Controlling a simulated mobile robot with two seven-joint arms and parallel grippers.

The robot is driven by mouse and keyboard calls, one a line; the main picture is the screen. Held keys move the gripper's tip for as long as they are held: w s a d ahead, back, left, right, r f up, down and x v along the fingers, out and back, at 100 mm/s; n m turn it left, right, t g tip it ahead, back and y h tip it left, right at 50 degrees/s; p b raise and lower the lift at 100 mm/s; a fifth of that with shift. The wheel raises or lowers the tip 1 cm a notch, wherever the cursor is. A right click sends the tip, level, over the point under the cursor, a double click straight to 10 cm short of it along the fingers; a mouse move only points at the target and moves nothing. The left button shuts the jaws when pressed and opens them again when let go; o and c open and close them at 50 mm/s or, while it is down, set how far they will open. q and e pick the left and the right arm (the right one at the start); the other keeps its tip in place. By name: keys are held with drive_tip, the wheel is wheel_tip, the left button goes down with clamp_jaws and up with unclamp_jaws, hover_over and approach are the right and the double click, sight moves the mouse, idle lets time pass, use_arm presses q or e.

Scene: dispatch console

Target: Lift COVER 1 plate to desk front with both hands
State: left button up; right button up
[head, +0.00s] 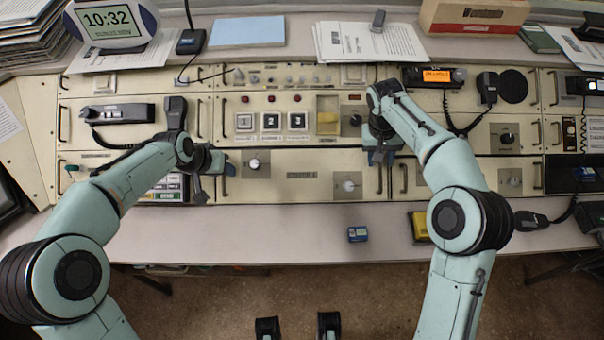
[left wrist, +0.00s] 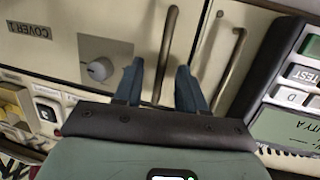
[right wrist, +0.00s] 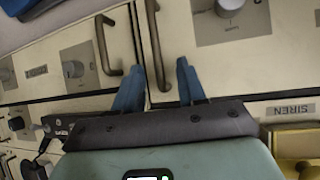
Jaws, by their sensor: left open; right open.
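The COVER 1 plate (head: 275,187) is a cream panel in the lower middle row of the console, set flat among its neighbours. It carries two knobs, and its COVER 1 label (left wrist: 28,28) shows upside down in the left wrist view. My left gripper (left wrist: 160,72) is open, with the plate's left bar handle (left wrist: 168,40) lined up between its fingers. My right gripper (right wrist: 160,68) is open, with the plate's right bar handle (right wrist: 155,42) lined up between its fingers. I cannot tell how deep either handle sits. In the head view, my wrists partly hide both handles.
The grey desk front (head: 270,225) is mostly clear below the console. A small blue box (head: 357,234) and a yellow item (head: 419,225) lie on it toward the right. Neighbouring panels have similar handles close by, seen in the left wrist view (left wrist: 230,70) and right wrist view (right wrist: 104,45).

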use_arm(q)
clamp_jaws()
use_arm(e)
clamp_jaws()
use_arm(q)
drive_tip(key=shift+r, duration=0.15)
idle(1.0)
